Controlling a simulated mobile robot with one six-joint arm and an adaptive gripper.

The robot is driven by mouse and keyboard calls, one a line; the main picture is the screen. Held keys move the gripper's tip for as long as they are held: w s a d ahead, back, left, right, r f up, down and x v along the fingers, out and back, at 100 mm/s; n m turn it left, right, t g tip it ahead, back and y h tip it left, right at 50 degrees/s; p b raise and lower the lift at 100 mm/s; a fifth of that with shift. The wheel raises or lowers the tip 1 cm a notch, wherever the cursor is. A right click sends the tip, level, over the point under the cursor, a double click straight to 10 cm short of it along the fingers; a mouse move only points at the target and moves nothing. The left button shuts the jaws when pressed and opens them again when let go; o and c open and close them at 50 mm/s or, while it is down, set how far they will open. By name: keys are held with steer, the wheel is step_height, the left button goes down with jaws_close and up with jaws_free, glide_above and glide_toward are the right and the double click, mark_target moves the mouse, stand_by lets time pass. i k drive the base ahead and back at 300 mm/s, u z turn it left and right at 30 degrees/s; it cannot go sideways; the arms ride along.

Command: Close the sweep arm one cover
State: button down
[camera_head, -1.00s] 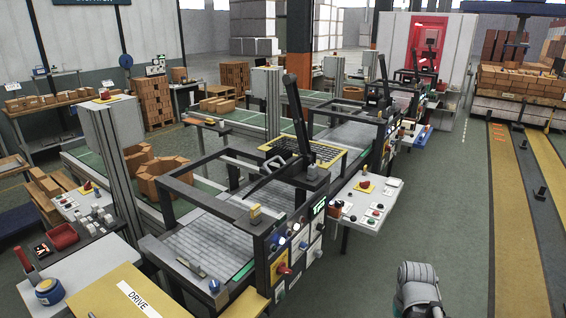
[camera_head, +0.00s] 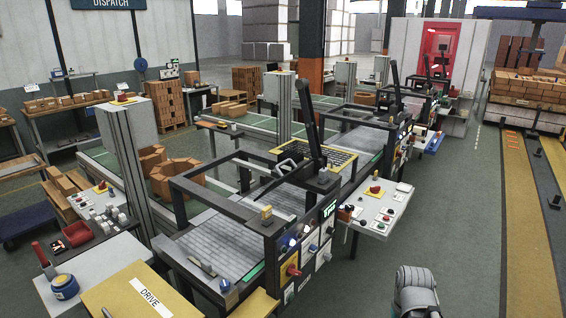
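The first machine frame (camera_head: 196,187) stands in the middle of the view, with dark bars around a grey slatted bed (camera_head: 205,250). On its far right corner a long black arm (camera_head: 307,112) stands up, tilted slightly back, from a dark block (camera_head: 322,182). A thinner dark bar with a light loop handle (camera_head: 285,165) reaches left from that block. A yellow-edged black grid panel (camera_head: 345,160) lies behind it. I cannot tell for sure which part is the sweep arm one cover. My arm link (camera_head: 415,290) shows at bottom right, apart from the machine. My gripper is out of view.
A control panel with knobs and a red switch (camera_head: 292,270) faces the aisle. A small button table (camera_head: 372,210) juts from the machine's right side. A yellow DRIVE plate (camera_head: 125,300) is at the lower left. The green floor (camera_head: 455,215) to the right is clear.

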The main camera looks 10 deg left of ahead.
mark_target(280, 174)
steer(key=u, duration=0.05)
steer(key=i, duration=0.9)
steer(key=z, duration=0.05)
